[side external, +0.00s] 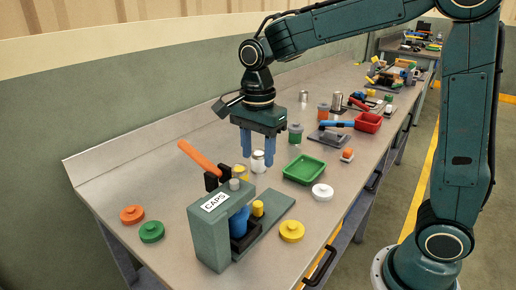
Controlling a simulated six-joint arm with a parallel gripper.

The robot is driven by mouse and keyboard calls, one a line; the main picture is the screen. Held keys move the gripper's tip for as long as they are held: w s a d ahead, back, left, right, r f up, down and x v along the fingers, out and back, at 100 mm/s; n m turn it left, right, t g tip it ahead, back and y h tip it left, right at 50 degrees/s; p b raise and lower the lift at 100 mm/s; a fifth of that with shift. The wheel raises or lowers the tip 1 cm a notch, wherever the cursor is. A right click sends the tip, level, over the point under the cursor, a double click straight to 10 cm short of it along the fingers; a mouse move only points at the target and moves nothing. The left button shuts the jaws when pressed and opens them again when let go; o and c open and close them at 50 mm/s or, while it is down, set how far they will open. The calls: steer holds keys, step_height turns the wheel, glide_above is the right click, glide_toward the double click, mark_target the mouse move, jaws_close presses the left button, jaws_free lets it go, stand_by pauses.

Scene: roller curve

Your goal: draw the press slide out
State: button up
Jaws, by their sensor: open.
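The press (207,240) is a grey-green frame with a "CAPS" label, standing at the near end of the bench. Its orange lever (193,154) slants up to the left. A blue cylinder (239,220) sits inside the frame above a dark block (246,243), on a flat green plate (278,214). A small yellow knob (257,208) shows beside the blue cylinder. Which of these parts is the slide is not clear. My gripper (257,160) is open, pointing down, with blue fingers, behind and above the press and apart from it. Nothing shows held in it.
An orange cap (132,214) and a green cap (152,232) lie left of the press. A yellow cap (292,231) and a white cap (322,192) lie right.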

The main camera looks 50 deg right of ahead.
mark_target(258, 203)
steer(key=shift+f, duration=0.1)
steer(key=shift+f, duration=6.8)
jaws_close()
